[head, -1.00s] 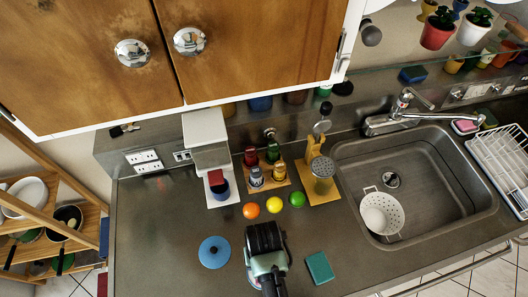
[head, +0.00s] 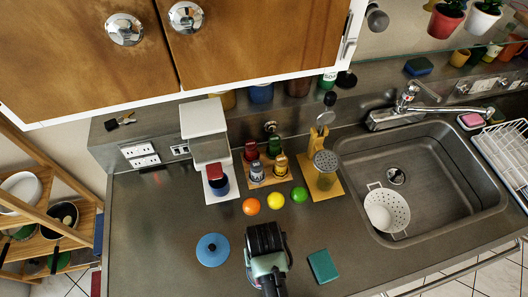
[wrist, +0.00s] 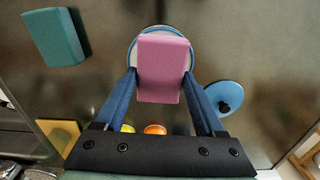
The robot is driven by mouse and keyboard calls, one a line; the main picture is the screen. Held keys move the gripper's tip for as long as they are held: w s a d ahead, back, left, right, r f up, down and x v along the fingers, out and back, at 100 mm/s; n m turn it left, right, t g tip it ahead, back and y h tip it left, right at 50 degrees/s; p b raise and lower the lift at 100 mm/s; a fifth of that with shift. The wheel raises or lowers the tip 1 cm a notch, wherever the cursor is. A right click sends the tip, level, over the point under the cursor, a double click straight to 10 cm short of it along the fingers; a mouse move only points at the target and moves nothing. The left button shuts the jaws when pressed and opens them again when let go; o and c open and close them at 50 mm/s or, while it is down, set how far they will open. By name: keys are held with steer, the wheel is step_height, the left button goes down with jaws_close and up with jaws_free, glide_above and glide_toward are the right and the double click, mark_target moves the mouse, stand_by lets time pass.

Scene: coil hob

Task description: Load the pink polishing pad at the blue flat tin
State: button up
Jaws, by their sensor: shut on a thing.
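The pink polishing pad (wrist: 163,66) is a pink block between my two fingers in the wrist view. My gripper (wrist: 160,74) is shut on it at its sides. Directly behind the pad in that view is the round, shallow tin with a pale inside and blue rim (wrist: 133,46); the pad hides much of it. I cannot tell whether the pad touches the tin. In the head view my gripper (head: 267,262) hides both pad and tin. A round blue lid with a dark knob (head: 213,250) lies just left of my gripper; it also shows in the wrist view (wrist: 222,97).
A teal sponge (head: 323,266) lies right of my gripper. An orange (head: 251,206), a yellow (head: 276,200) and a green ball (head: 299,194) lie behind it. A spice rack (head: 267,176) and the sink (head: 450,200) are farther off. The counter at left is clear.

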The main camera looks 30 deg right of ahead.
steer(key=shift+f+b, duration=0.35)
steer(key=shift+f, duration=0.15)
stand_by(0.5)
steer(key=shift+s+f, duration=0.1)
steer(key=shift+f, duration=0.05)
stand_by(1.3)
steer(key=shift+p, duration=0.35)
step_height(320, 180, up, 5)
steer(key=p, duration=0.5)
steer(key=shift+r+p, duration=0.55)
steer(key=shift+r, duration=0.55)
